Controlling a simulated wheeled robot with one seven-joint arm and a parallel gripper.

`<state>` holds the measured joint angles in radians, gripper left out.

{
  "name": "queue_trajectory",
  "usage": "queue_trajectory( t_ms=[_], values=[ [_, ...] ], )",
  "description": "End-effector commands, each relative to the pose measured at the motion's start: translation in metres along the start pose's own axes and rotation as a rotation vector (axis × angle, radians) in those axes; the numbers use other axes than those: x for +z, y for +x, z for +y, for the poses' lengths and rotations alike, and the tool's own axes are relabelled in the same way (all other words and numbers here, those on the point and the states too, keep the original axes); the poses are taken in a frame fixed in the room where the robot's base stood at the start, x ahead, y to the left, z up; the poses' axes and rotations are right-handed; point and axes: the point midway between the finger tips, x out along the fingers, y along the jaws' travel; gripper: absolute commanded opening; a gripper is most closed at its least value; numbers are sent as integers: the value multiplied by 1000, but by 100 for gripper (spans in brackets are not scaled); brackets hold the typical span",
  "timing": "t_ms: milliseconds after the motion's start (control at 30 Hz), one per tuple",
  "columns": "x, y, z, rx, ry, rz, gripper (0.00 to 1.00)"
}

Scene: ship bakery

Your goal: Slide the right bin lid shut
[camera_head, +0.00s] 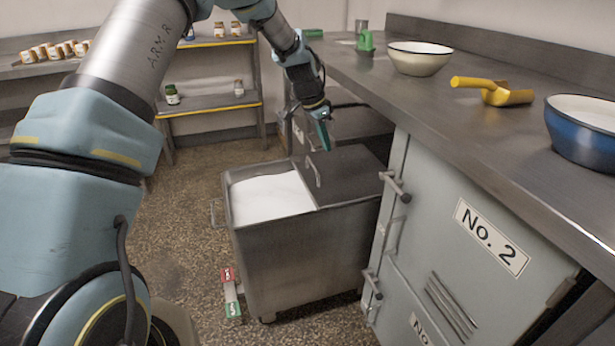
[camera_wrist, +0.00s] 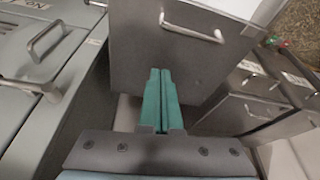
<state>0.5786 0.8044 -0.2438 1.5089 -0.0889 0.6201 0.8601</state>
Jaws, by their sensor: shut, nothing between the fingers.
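The metal bin (camera_head: 300,265) stands on the floor beside the counter, with white powder (camera_head: 268,197) showing in its open left part. Its dark grey lid (camera_head: 350,170) covers the right part, so the bin is partly open. The lid has a bar handle (camera_head: 313,172) near its left edge. In the wrist view the lid (camera_wrist: 165,65) and its handle (camera_wrist: 192,28) lie ahead of the fingers. My gripper (camera_head: 325,140) has its green fingers (camera_wrist: 160,75) shut and empty, above the far part of the lid. I cannot tell whether they touch it.
A grey cabinet marked No. 2 (camera_head: 470,225) with protruding latches (camera_head: 395,187) stands close to the right of the bin. The counter (camera_head: 450,130) above holds bowls and a yellow scoop (camera_head: 492,91). Shelves with jars (camera_head: 205,104) are behind.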

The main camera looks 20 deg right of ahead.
Motion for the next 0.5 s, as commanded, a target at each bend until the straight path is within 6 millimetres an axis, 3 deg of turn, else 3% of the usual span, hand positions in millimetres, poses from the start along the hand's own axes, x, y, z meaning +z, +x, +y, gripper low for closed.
queue_trajectory(
  t_ms=[267, 500],
  values=[
    [-5, 31, 2, 6, 15, 2, 0],
    [-4, 80, 2, 6, 15, 1, 0]
  ],
)
